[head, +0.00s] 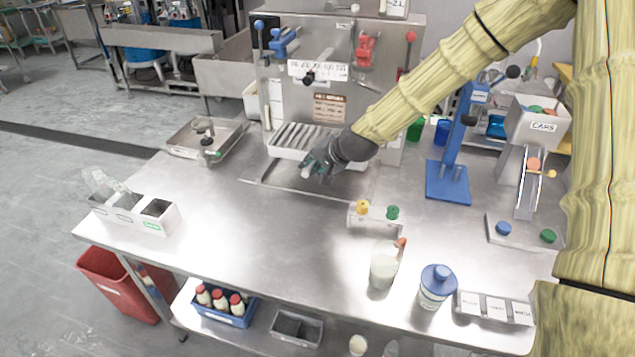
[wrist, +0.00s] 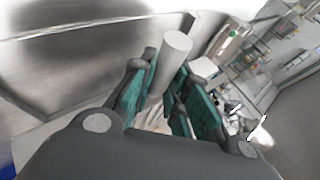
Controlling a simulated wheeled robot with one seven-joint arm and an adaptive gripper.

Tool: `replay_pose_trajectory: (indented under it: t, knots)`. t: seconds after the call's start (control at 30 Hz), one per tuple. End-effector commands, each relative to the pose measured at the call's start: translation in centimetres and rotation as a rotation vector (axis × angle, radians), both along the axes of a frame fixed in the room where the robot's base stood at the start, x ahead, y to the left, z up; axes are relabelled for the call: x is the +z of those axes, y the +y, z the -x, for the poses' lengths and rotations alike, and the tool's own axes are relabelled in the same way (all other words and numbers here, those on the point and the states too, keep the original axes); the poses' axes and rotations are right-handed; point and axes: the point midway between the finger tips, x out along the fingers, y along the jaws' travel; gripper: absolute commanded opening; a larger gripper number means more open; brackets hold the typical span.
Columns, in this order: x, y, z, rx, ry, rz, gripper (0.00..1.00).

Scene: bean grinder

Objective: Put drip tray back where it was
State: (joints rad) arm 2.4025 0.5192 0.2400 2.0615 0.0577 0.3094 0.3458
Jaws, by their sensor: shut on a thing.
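The drip tray (head: 300,138) is a pale, slatted metal tray against the lower front of the grey machine. My gripper (head: 312,168) is at its front right, just above the bench. The jaws are shut on a pale round bar (wrist: 173,60), which looks like the tray's handle. The bar stands between the green-lined fingers in the wrist view. Its tip also shows below the fingers in the head view. My gripper and forearm hide the tray's right front part and where the bar joins it.
A shallow metal tray (head: 180,150) holding a tool is left of the machine. A small block with yellow and green knobs (head: 375,215), a clear cup (head: 383,270) and a blue-lidded jar (head: 436,285) stand in front on the right. The bench's left middle is clear.

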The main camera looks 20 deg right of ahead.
Motion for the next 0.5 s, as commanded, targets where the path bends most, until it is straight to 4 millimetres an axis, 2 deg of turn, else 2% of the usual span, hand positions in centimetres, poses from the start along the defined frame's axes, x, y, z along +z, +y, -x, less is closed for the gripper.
replay_pose_trajectory:
  t: [0.3, 0.5]
  knots:
    - [-3.9, 0.1, 0.0, 0.000, 0.002, -0.001, 0.00]
    - [-4.8, 0.1, -0.1, 0.001, -0.001, 0.000, 0.00]
